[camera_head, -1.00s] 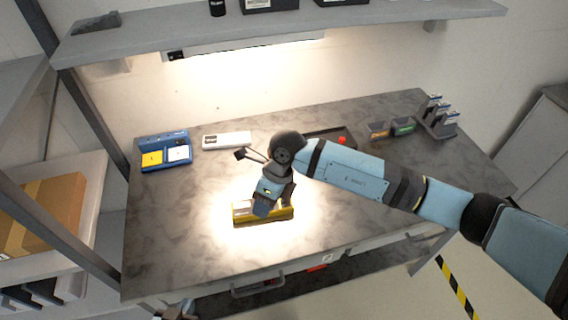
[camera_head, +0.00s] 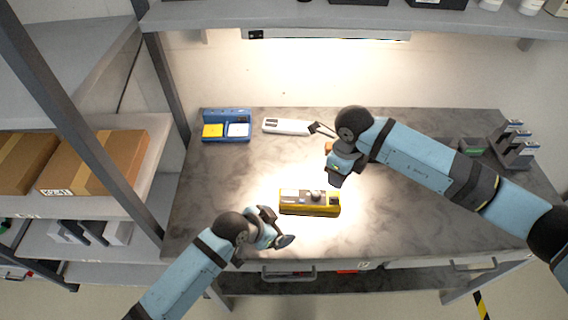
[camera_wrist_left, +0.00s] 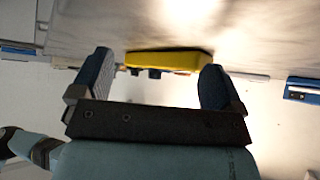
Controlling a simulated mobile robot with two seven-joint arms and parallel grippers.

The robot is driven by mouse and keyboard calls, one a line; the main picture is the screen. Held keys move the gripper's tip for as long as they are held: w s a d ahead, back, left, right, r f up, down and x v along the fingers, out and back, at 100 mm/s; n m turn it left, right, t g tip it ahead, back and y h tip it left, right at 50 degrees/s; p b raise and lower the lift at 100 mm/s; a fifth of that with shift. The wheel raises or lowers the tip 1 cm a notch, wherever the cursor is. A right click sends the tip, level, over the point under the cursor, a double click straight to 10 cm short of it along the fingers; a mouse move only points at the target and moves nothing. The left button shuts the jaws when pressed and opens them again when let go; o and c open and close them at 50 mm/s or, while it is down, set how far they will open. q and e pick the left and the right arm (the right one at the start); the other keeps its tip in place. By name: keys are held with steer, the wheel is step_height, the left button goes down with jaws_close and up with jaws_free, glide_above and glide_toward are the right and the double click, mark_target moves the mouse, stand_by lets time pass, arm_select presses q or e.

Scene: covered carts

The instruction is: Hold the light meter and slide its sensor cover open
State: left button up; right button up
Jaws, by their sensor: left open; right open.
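The light meter (camera_head: 311,208), a yellow-sided box with a grey top and a dark round knob, lies on the grey marbled bench under the lamp. In the left wrist view the yellow body (camera_wrist_left: 172,60) shows beyond and between my left fingers. My left gripper (camera_head: 277,227) is open and empty, just left of and in front of the meter, not touching it. My left gripper's two fingers also show in the left wrist view (camera_wrist_left: 155,85). My right gripper (camera_head: 335,177) is above and slightly behind the meter's right end, apart from it. The state of the sensor cover is too small to tell.
A blue tray (camera_head: 226,137) with yellow and white blocks stands at the back left. A white device (camera_head: 286,126) lies behind the meter. The bench left of the meter is clear.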

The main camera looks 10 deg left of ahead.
mark_target(283, 195)
arm_select(q)
steer(key=w+d+r+m+g, duration=0.1)
steer(key=w, duration=0.1)
steer(key=w+d+r+m+g+y, duration=0.1)
steer(key=r+m, duration=0.1)
steer(key=w+d+r+m+g, duration=0.1)
steer(key=w, duration=0.1)
steer(key=shift+w+r+m+g+y, duration=0.3)
steer(key=shift+w+r+y, duration=0.05)
steer(key=shift+y, duration=0.05)
steer(key=w+a+r+m+g+y, duration=0.2)
steer(key=w+r+m+g+y, duration=0.15)
steer(key=r, duration=0.35)
steer(key=shift+t+y, duration=0.45)
steer(key=f, duration=0.9)
steer(key=w+f, duration=0.1)
steer(key=f, duration=0.3)
steer(key=shift+a+f, duration=0.2)
